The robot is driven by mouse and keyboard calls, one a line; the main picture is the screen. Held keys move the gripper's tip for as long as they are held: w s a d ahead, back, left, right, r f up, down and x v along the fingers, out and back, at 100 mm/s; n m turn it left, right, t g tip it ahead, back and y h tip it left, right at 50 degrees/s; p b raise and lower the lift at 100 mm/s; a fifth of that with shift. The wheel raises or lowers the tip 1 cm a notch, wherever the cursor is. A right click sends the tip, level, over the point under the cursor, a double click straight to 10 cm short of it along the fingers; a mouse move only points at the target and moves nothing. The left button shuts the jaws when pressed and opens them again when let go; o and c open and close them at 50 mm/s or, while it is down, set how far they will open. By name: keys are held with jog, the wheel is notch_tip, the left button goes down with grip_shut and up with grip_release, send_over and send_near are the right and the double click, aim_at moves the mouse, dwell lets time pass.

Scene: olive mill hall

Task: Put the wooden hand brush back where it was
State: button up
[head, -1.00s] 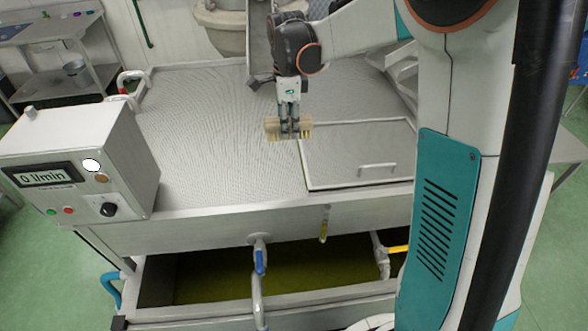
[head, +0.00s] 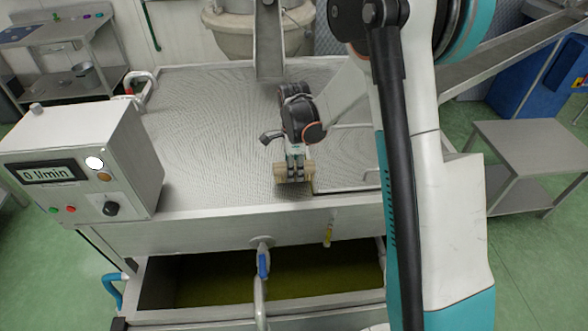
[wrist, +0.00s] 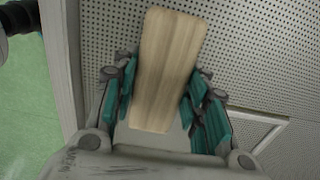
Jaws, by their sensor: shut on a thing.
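The wooden hand brush (head: 281,174) is a pale wood block held in my gripper (head: 295,168), close to the front edge of the perforated metal top (head: 190,120). In the wrist view the brush's flat wooden back (wrist: 165,65) fills the space between the teal-padded fingers of my gripper (wrist: 160,95), which are shut on it. The perforated surface shows behind it. Whether the brush touches the surface I cannot tell. Its bristles are hidden in the wrist view.
A grey control box (head: 80,165) reading 0 l/min stands at the left front. A framed hatch edge (head: 350,189) lies right of the brush, partly hidden by my arm. A metal chute (head: 268,45) comes in at the back. The middle left of the perforated top is clear.

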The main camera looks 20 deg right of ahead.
jog(key=shift+f, duration=0.25)
jog(key=shift+f+b, duration=0.45)
jog(key=shift+f, duration=0.1)
jog(key=o, duration=1.1)
